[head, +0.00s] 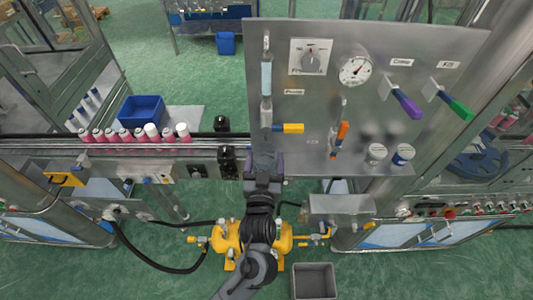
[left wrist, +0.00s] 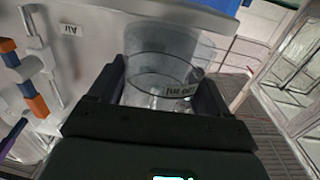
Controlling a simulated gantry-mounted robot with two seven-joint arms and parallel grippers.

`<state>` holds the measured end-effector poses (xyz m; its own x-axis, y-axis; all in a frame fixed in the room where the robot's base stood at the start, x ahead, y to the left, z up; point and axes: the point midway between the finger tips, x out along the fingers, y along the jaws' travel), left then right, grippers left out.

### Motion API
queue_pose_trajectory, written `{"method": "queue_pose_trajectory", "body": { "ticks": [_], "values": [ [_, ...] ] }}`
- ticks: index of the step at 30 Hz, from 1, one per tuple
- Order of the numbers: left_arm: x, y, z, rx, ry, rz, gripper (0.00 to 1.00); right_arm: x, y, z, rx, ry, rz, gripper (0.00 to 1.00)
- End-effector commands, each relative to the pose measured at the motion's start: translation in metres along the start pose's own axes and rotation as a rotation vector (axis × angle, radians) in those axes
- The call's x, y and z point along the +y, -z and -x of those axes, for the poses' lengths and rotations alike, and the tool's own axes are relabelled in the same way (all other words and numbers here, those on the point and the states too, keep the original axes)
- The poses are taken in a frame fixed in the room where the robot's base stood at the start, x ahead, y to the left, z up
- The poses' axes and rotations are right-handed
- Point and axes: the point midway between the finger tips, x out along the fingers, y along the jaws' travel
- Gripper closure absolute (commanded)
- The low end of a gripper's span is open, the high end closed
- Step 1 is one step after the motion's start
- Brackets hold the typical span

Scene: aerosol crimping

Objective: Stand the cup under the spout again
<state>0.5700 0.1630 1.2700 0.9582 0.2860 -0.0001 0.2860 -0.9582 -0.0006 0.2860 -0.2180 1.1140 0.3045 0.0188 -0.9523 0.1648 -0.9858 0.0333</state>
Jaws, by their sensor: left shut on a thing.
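In the left wrist view a clear cup (left wrist: 160,52) with a printed volume mark stands between the two fingers of my left gripper (left wrist: 160,92), which is shut on it. In the head view my left gripper (head: 264,166) is in front of the lower left of the metal panel, below the sight tube (head: 266,78) and the yellow-handled valve (head: 289,128). The gripper and wrist cover that spot, so the spout and the cup cannot be made out clearly there. I cannot tell whether the cup touches anything below it. My right gripper is not in view.
The panel (head: 340,32) carries a dial, a gauge (head: 355,70), an orange-handled valve (head: 342,132), and purple (head: 408,104) and green (head: 455,105) levers. Pink cans (head: 126,136) line the conveyor at left. A grey bin (head: 314,281) stands on the floor.

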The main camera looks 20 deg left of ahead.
Motion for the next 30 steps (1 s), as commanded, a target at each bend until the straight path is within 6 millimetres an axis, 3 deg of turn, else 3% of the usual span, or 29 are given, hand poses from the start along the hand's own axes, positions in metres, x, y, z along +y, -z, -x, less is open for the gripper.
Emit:
{"method": "queue_pose_trajectory", "body": {
  "ticks": [9, 26, 27, 30],
  "values": [
    [0.000, -0.003, -0.040, 0.002, -0.001, 0.001, 0.56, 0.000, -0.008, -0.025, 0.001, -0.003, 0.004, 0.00],
    [0.000, -0.009, -0.038, 0.000, -0.001, 0.001, 0.56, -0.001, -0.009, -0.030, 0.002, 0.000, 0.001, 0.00],
    [0.000, -0.009, -0.038, 0.000, -0.001, 0.001, 0.21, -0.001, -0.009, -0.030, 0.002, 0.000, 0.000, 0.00],
    [0.000, -0.009, -0.038, 0.000, -0.001, 0.001, 0.05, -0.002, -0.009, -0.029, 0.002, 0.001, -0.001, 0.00]
  ]
}}
